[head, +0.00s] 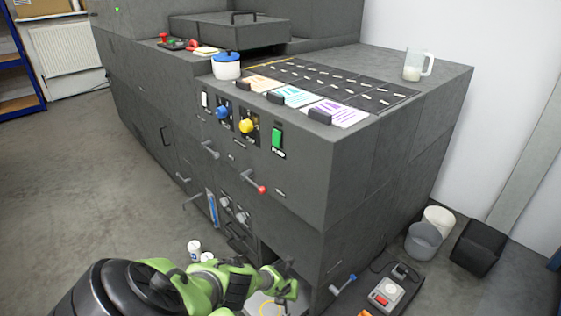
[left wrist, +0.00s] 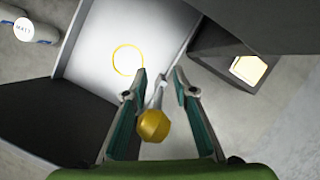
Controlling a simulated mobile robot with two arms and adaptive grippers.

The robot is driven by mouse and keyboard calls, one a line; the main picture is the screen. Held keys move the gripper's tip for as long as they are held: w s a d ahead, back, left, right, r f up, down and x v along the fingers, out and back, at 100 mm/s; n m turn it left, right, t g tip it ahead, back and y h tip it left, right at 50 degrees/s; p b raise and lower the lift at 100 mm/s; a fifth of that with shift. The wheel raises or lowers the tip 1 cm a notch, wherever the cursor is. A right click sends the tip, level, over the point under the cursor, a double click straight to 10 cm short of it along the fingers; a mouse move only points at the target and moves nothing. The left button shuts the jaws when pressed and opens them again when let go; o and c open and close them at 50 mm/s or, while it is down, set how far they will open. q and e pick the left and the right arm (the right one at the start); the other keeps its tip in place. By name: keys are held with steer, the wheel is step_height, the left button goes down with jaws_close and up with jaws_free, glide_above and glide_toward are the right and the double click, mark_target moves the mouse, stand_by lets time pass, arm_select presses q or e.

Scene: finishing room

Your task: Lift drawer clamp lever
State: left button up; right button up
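The clamp lever, a thin grey rod with a yellow ball knob (left wrist: 153,126), stands between the fingers of my left gripper (left wrist: 158,76) in the left wrist view. The fingers are spread on both sides, with gaps to the knob. The pale drawer (left wrist: 105,35) carries a yellow ring on its floor. In the head view my left gripper (head: 287,287) is low at the machine's front, over the drawer (head: 262,299); the lever cannot be made out there. My right gripper is in neither view.
White canisters (head: 195,248) stand on the floor left of the drawer. A box with a red button (head: 386,293) lies right. Floor at left is clear.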

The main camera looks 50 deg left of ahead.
arm_select(q)
steer(key=s+d, duration=0.5)
steer(key=s, duration=0.6)
steer(key=shift+s+r, duration=0.15)
steer(key=shift+r, duration=0.3)
steer(key=shift+d, duration=0.25)
